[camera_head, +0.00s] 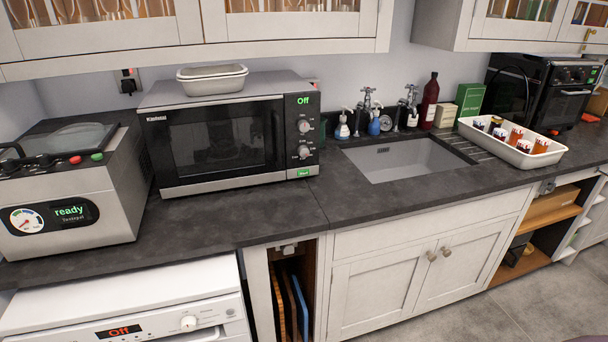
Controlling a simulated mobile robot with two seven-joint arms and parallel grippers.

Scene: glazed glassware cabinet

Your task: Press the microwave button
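The microwave (225,133) stands on the dark worktop at the left of centre, its door shut. Its display (303,100) reads "Off" in green. Below the display on the right-hand panel are two round knobs, and at the bottom of the panel is a small green-lit button (304,172). Neither of my grippers shows in the head view, so nothing is seen touching the microwave.
A white dish (212,80) sits on top of the microwave. A vacuum sealer-like machine (68,190) reading "ready" stands to its left. A sink (405,158) lies to its right, with bottles behind. The worktop (240,215) before the microwave is clear. Wall cabinets hang above.

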